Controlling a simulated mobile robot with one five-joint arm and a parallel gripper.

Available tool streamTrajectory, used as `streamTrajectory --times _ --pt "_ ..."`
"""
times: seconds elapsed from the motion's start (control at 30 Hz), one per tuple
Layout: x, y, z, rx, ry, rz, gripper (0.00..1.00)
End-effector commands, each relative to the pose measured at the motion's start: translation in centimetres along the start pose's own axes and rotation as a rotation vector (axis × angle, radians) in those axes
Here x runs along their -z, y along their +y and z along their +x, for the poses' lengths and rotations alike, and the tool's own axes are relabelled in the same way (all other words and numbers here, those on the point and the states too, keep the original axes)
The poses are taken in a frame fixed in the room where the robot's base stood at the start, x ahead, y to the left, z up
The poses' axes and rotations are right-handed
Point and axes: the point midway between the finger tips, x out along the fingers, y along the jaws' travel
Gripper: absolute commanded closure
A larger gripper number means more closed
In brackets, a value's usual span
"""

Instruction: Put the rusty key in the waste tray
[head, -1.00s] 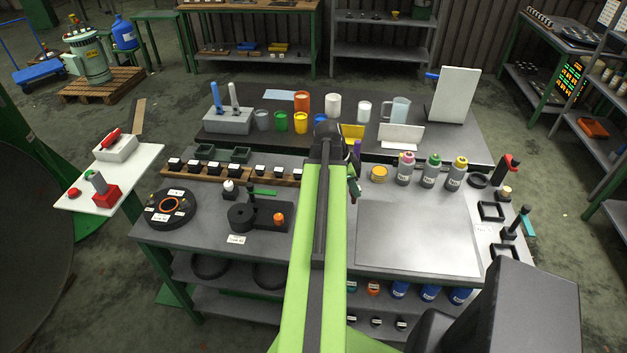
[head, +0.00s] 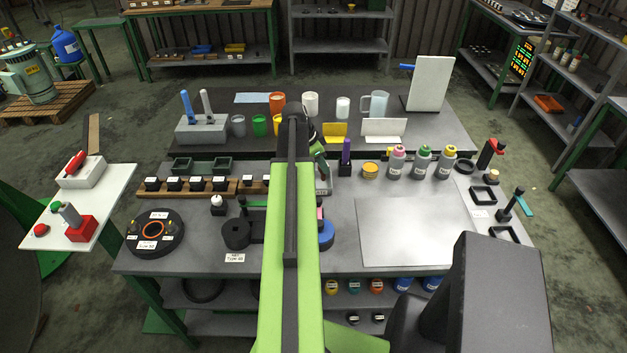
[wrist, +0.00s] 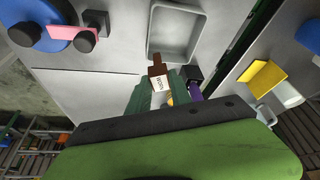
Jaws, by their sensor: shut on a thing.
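The rusty key (wrist: 156,64) is a small brown piece with a white label. My gripper (wrist: 159,86) is shut on it, with the label between the green fingers and the brown end sticking out past the tips. The waste tray (wrist: 153,36), a shallow grey open tray, lies just beyond the key in the wrist view and looks empty. The key appears at its near rim in the picture; the height between them cannot be told. In the head view, the tray (head: 326,187) shows only partly beside my arm, and the key cannot be made out.
A purple item in a black holder (head: 346,160) stands just right of the tray. A blue disc (head: 326,236) with a pink piece shows beside my arm. Yellow and white card stands (head: 382,129) are behind. The grey plate (head: 415,231) at right is clear.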

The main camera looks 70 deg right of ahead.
Motion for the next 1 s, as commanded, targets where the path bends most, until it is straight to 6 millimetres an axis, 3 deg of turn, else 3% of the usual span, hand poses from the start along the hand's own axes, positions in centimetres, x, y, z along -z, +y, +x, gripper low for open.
streamTrajectory --times 0.03,0.2,0.4,0.67,1.0 --pt "-0.7 -1.7 1.4 0.001 0.001 -0.003 1.0" --pt "-1.7 -3.9 2.0 0.001 0.0 -0.005 1.0" --pt "-1.9 -4.0 2.1 0.001 0.0 -0.005 1.0" --pt "-3.5 -4.0 5.9 0.002 0.0 -0.006 1.0" --pt "-3.5 -4.0 5.8 0.002 0.0 -0.006 1.0"
